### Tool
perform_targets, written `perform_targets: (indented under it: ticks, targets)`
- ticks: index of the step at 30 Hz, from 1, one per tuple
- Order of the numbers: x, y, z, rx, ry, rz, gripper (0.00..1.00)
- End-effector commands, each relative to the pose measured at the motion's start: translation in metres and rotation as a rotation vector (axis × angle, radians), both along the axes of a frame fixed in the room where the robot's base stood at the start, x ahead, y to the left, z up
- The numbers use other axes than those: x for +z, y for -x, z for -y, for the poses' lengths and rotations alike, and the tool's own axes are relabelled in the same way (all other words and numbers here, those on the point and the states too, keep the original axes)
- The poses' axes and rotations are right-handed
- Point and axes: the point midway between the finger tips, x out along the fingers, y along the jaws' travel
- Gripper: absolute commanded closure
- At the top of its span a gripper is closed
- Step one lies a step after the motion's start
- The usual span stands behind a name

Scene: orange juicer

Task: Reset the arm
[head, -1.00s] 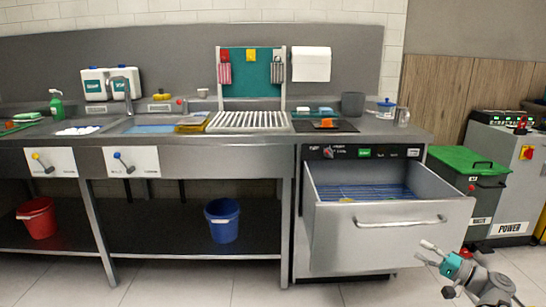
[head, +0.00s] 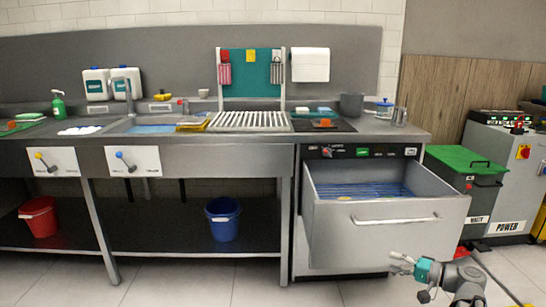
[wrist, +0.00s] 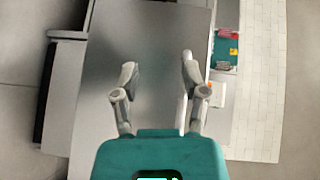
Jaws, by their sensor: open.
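My gripper (head: 401,264) is at the lower right of the head view, in front of the open drawer (head: 385,232) and low beside its front panel. Its fingers point left. In the wrist view my gripper (wrist: 156,75) shows two fingers spread apart with nothing between them. A plain grey surface fills the space beyond the fingertips in that view; I cannot tell for sure which panel it is.
The drawer under the counter stands pulled out, with a blue rack (head: 360,191) inside. A green-lidded bin (head: 465,160) and a grey power cabinet (head: 505,180) stand at the right. A blue bucket (head: 222,220) and a red bucket (head: 39,217) sit on the lower shelf.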

Motion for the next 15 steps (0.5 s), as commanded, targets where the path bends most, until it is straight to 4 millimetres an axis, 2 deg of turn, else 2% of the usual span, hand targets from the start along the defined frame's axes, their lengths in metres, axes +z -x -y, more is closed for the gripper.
perform_targets:
  ticks: [9,15]
  targets:
    - [-0.051,0.006,-0.076,0.135,0.255,-0.185,0.43]
    - [-0.085,0.019,-0.116,0.220,0.458,-0.301,0.43]
